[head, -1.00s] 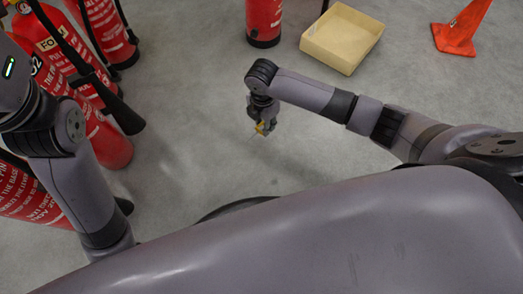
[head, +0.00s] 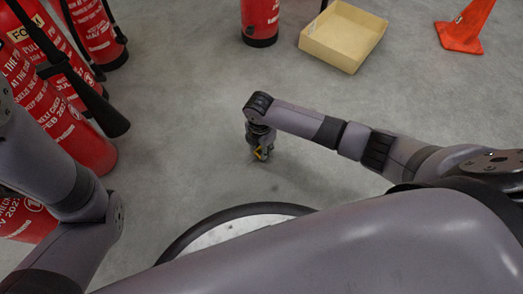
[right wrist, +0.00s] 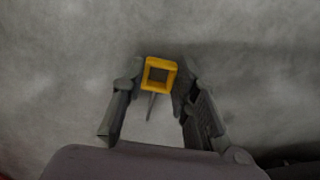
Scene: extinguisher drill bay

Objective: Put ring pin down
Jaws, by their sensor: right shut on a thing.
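The ring pin (right wrist: 160,62) has a yellow square loop and a thin grey shaft. In the right wrist view it sits between the fingertips of my right gripper (right wrist: 158,80), which is shut on it. In the head view, the right gripper (head: 260,152) points down over the bare grey floor with the yellow of the pin (head: 258,155) at its tips. I cannot tell how high above the floor the pin is. My left arm shows at the left of the head view, but its gripper is out of the picture.
Several red fire extinguishers (head: 65,110) stand at the left, one with a black horn. Another extinguisher (head: 260,20) stands at the top, beside a shallow yellow tray (head: 343,37). An orange cone (head: 466,25) is at top right. The floor (head: 190,120) around the right gripper is clear.

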